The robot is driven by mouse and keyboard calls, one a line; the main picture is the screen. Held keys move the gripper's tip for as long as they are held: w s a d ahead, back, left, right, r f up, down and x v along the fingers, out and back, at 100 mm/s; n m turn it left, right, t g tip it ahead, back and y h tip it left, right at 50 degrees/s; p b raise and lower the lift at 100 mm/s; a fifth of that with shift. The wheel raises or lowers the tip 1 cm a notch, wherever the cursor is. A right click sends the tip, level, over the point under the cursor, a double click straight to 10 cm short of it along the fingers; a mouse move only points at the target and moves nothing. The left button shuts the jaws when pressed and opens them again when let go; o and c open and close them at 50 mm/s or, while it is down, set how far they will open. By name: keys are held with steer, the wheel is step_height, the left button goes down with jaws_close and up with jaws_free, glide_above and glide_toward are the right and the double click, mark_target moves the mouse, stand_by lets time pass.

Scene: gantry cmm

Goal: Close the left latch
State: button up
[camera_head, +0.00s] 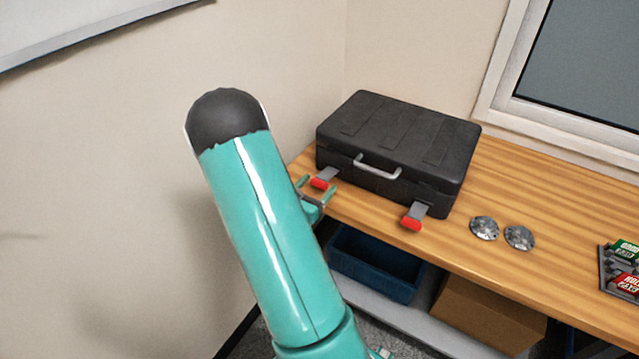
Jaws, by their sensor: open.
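A black case (400,140) with a grey handle (377,166) stands shut on the wooden table. Its left latch (321,182) has a grey plate and a red tip, and it sticks outward from the case's front, hanging open. The right latch (413,220) looks the same, also swung out with a red tip. My gripper (317,188) is open, with its teal fingers around or just beside the left latch's red tip. I cannot tell whether they touch it. My teal arm link hides part of the gripper's wrist and the table's left end.
Two round metal parts (502,232) lie on the table right of the case. A dark tray (606,270) with small boxes is at the right edge. A blue bin (375,262) and a cardboard box (487,315) sit below. A wall stands behind.

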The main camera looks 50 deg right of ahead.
steer(key=shift+w+d, duration=0.1)
steer(key=shift+d, duration=0.75)
steer(key=c, duration=1.4)
